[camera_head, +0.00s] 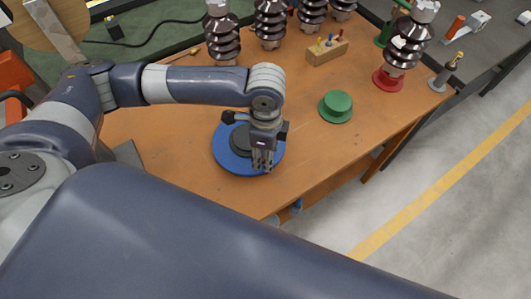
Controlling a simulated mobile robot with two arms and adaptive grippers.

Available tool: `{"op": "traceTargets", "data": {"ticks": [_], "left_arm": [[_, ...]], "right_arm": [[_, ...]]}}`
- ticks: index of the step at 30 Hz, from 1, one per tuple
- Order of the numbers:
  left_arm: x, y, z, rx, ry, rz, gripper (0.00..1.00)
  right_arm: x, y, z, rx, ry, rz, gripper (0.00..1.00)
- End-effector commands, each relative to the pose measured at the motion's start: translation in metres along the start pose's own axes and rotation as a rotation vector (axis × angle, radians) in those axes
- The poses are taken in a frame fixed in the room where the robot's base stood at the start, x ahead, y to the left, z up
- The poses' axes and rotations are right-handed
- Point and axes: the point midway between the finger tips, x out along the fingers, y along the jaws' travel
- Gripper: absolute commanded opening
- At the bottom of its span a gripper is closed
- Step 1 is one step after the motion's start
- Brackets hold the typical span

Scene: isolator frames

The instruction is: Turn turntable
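The turntable is a round blue disc (226,160) with a dark raised centre, lying on the orange-brown wooden table. My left gripper (262,168) points down over the right part of the disc, and it and its wrist hide part of the disc and its centre. The fingertips are near the disc's front right rim. I cannot tell whether they touch it, or whether the fingers are open or shut. My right gripper is not in view.
A green round piece (336,106) stands on the table (310,150) right of the turntable. Several brown ribbed insulators (222,45) stand along the back. One insulator (404,48) stands on a red base (388,80). A wooden block (327,52) holds small tools. The table's front right edge is clear.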

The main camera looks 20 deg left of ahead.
Motion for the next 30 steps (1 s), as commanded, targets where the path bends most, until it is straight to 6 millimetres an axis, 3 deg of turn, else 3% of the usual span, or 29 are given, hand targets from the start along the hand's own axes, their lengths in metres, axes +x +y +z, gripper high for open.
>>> {"op": "traceTargets", "data": {"ticks": [9,15,21,30], "left_arm": [[-0.067,-0.001,0.000,0.002,0.001,-0.006,0.41],[-0.098,0.000,0.000,0.001,0.000,-0.002,0.41],[-0.109,0.001,0.000,0.001,-0.001,0.000,0.41],[-0.109,0.000,0.000,0.001,-0.001,0.000,0.41]], "right_arm": [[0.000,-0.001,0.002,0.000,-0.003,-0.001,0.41],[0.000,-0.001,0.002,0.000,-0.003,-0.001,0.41],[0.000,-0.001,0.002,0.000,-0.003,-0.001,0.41],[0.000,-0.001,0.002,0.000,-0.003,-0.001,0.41]]}}
